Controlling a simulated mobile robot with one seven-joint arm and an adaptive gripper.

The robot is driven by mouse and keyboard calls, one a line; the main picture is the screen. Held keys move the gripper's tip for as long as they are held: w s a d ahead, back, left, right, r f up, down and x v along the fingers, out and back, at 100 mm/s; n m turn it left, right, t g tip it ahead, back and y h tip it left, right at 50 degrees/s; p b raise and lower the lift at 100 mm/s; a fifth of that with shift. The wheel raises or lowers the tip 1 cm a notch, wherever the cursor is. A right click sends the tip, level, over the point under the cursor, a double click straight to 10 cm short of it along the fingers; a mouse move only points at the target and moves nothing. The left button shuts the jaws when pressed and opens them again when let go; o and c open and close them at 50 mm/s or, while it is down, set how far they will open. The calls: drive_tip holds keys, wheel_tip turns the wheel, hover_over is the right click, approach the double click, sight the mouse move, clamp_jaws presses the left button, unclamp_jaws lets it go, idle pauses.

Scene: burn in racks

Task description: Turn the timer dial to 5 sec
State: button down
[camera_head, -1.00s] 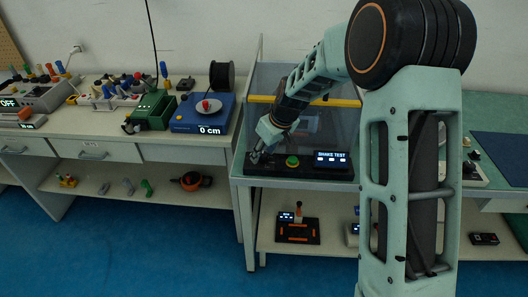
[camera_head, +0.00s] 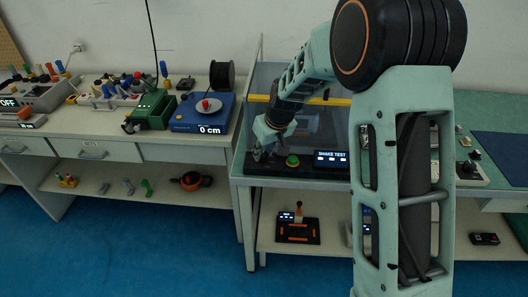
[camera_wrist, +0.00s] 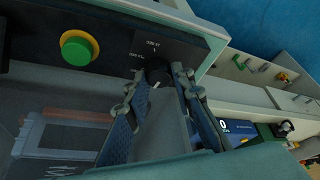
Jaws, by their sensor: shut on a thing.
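The timer dial (camera_wrist: 157,70) is a small dark round knob on the black control panel (camera_wrist: 193,38), seen in the wrist view. In the head view my gripper (camera_head: 262,151) is low at the left end of the shake test panel (camera_head: 310,171), and the dial is hidden there. A green button (camera_head: 293,161) on a yellow base is right of the gripper. The display (camera_head: 331,159) reads "SHAKE TEST".
A clear enclosure with a yellow bar (camera_head: 259,98) stands behind the panel. To the left, another bench holds a blue device (camera_head: 203,113) reading 0 cm and a green device (camera_head: 154,108).

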drive_tip(key=m, duration=0.1)
drive_tip(key=m+h, duration=0.1)
drive_tip(key=m, duration=0.1)
drive_tip(key=m+p, duration=0.1)
drive_tip(key=m, duration=0.1)
drive_tip(key=shift+s+a+r+t+h, duration=0.1)
drive_tip(key=shift+a+t+h, duration=0.2)
drive_tip(key=shift+h, duration=0.1)
drive_tip(key=shift+d+m+h, duration=0.1)
drive_tip(key=shift+m+h, duration=0.4)
drive_tip(key=shift+m, duration=0.8)
drive_tip(key=shift+p, duration=0.3)
drive_tip(key=c, duration=1.7)
unclamp_jaws()
drive_tip(key=shift+o, duration=0.2)
drive_tip(key=v, duration=1.1)
drive_tip(key=shift+r, duration=0.4)
drive_tip(key=shift+s, duration=0.1)
